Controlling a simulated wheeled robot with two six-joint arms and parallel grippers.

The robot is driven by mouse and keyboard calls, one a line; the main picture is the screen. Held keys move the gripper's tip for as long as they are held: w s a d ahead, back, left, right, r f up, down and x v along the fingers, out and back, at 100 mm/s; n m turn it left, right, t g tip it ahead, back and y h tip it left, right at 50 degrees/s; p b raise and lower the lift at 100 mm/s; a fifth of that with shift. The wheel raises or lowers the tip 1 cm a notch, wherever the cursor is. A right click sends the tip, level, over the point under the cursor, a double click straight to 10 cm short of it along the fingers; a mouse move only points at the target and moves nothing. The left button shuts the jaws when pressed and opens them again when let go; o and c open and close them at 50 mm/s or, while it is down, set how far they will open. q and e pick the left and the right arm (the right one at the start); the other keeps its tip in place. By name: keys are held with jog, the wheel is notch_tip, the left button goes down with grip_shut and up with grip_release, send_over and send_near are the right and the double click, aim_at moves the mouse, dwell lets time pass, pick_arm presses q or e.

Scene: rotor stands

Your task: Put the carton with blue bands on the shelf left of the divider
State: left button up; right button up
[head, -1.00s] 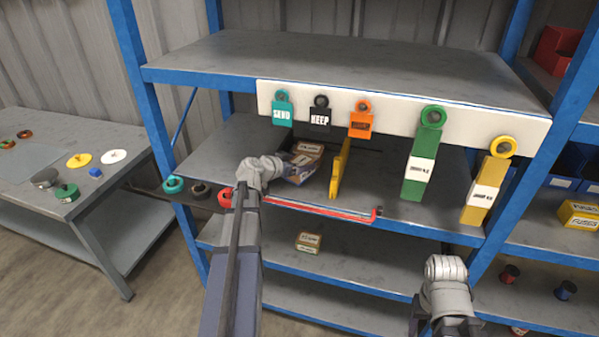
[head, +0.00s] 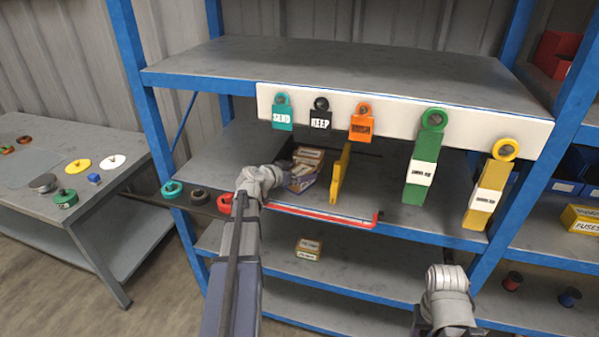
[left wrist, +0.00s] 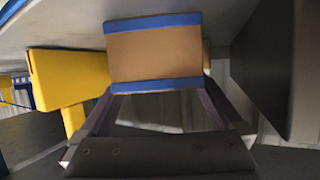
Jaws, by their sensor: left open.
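The carton with blue bands (head: 303,179) is on the middle shelf (head: 398,212), left of the yellow divider (head: 340,176), beside my left gripper. In the left wrist view the brown carton (left wrist: 155,53) fills the space ahead of the jaws, with a blue band along each of two opposite edges. My left gripper (left wrist: 162,98) is open, its fingers reaching to the carton; whether they touch it I cannot tell. The yellow divider also shows left of the carton in the left wrist view (left wrist: 68,80).
Another carton (head: 308,155) sits just behind. A red strip (head: 325,215) runs along the shelf's front edge. Tags, a green block (head: 421,165) and a yellow block (head: 487,195) hang from the white rail (head: 395,112) above. A small carton (head: 309,249) stands on the shelf below.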

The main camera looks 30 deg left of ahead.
pick_arm(q)
jog(key=p+v, duration=0.4)
jog(key=v, duration=0.7)
jog(key=shift+s+a+r, duration=0.1)
jog(key=shift+s+r, duration=0.05)
jog(key=shift+s, duration=0.3)
